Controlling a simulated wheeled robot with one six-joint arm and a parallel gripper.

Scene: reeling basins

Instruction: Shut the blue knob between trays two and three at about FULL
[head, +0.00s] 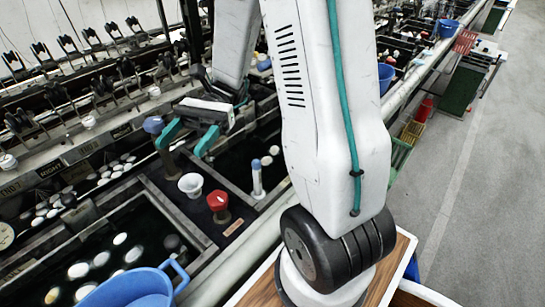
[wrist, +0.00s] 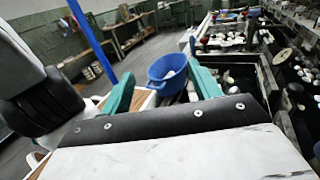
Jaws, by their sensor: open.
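The blue knob (head: 153,125) stands on a brownish stem on the divider between dark water trays in the head view. My gripper (head: 180,150) has its two teal fingers apart with nothing between them. Its left finger is close beside the knob and overlaps its stem in the picture; I cannot tell whether they touch. A red knob (head: 217,199) stands nearer on the same divider, with a white funnel-like cup (head: 190,184) between. In the wrist view my gripper (wrist: 162,76) also shows spread fingers, and I cannot make out the blue knob there.
A blue basin (head: 130,289) sits at the lower left. A white bottle-like post with a blue top (head: 257,178) stands in the tray right of the knobs. White cocoons float in the trays. A reeling frame (head: 60,100) runs along the left. The grey floor (head: 480,190) at right is clear.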

